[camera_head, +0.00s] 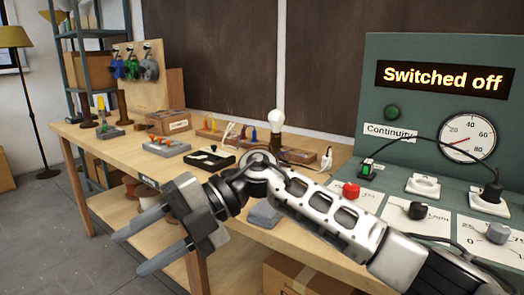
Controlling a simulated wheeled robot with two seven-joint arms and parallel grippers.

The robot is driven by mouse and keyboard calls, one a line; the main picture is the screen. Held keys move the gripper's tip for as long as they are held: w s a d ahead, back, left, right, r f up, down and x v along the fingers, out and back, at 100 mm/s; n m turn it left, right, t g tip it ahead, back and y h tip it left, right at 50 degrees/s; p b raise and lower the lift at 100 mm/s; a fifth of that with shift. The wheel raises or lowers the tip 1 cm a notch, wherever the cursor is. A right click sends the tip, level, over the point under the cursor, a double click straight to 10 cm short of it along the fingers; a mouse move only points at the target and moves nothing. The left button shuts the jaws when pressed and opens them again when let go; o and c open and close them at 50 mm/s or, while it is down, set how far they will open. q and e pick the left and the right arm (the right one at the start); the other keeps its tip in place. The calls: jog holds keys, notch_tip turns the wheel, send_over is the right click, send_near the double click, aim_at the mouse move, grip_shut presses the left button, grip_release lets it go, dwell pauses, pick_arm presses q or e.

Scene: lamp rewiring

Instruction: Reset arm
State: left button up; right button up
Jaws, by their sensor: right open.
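My right gripper (137,248) is open and empty in the lower left of the head view. My right arm reaches in from the lower right, in front of the wooden workbench (88,152). The fingers point to the lower left, apart from each other, with nothing between them. They appear in front of the bench's front edge. My left gripper is not in view.
A green test panel (440,70) at right reads "Switched off" and has a dial (467,138), knobs and a black plug (492,191). A light bulb (276,120), tools and small trays stand on the bench. Shelving (92,80) stands at back left. Grey floor (40,225) is clear at left.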

jog(key=w+d+f+m+t+p, duration=0.1)
jog(key=w+d+f+m+t, duration=0.15)
jog(key=d+m+t, duration=0.45)
jog(key=w+d+f+m+t+y+p, duration=0.1)
jog(key=d+f+m+t, duration=0.2)
jog(key=m+t, duration=0.85)
jog(key=w+d+f+m+t, duration=0.25)
jog(key=d+m+t, duration=0.35)
jog(key=m, duration=0.6)
pick_arm(q)
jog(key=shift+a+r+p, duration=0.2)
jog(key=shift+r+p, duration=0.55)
jog(key=shift+p, duration=0.05)
pick_arm(e)
jog(key=s+d+f+m+g+h, duration=0.3)
jog(key=s+d+f, duration=0.3)
jog(key=s+f, duration=0.2)
jog(key=s+d+f+m+g+h, duration=0.3)
jog(key=s+d+f+h, duration=0.3)
jog(key=f, duration=0.6)
jog(key=shift+s+d+f+m+h, duration=0.3)
jog(key=shift+s+d+m, duration=0.45)
jog(key=shift+s, duration=0.25)
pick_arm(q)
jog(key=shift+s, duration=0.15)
